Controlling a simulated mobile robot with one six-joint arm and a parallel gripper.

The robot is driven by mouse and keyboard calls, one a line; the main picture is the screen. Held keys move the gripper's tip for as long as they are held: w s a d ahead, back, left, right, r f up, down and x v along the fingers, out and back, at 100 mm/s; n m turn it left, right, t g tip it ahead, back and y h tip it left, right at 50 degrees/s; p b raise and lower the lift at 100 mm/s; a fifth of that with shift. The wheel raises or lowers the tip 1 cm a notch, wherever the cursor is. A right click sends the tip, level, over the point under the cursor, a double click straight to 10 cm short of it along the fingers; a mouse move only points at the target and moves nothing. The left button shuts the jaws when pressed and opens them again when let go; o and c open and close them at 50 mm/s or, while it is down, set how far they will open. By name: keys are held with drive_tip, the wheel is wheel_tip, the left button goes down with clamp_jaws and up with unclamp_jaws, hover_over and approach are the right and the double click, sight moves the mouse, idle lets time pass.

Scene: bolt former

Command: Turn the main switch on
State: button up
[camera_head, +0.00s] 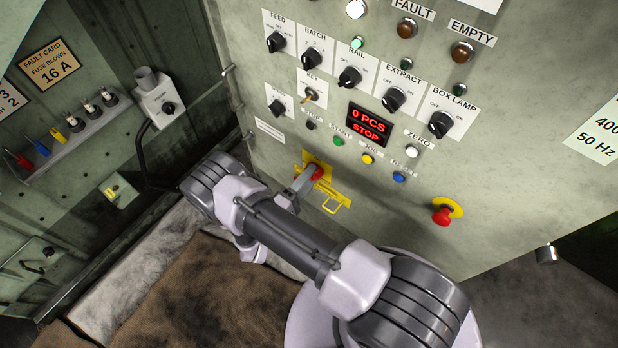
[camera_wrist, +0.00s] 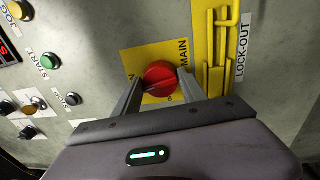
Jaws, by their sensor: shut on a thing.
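The main switch is a red rotary knob on a yellow plate marked MAIN. In the wrist view the knob (camera_wrist: 160,78) sits between the two fingers of my gripper (camera_wrist: 160,84), which is shut on it. In the head view the red knob (camera_head: 316,173) shows at the tip of my gripper (camera_head: 306,180), low on the panel. The yellow plate (camera_wrist: 133,57) is partly hidden by the fingers and the knob. The knob's exact angle is hard to tell.
A yellow lock-out hasp (camera_head: 335,201) is right beside the switch; it also shows in the wrist view (camera_wrist: 218,50). A red emergency button (camera_head: 442,215) is to the right. The display (camera_head: 369,122) reads 0 PCS, STOP. Several rotary switches and push buttons are above.

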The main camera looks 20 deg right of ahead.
drive_tip(key=shift+f+m, duration=0.15)
drive_tip(key=shift+m, duration=0.95)
drive_tip(key=o, duration=1.3)
drive_tip(key=p+v, duration=0.2)
drive_tip(key=v, duration=1.5)
drive_tip(key=shift+a, duration=0.25)
drive_tip(key=shift+w, duration=0.1)
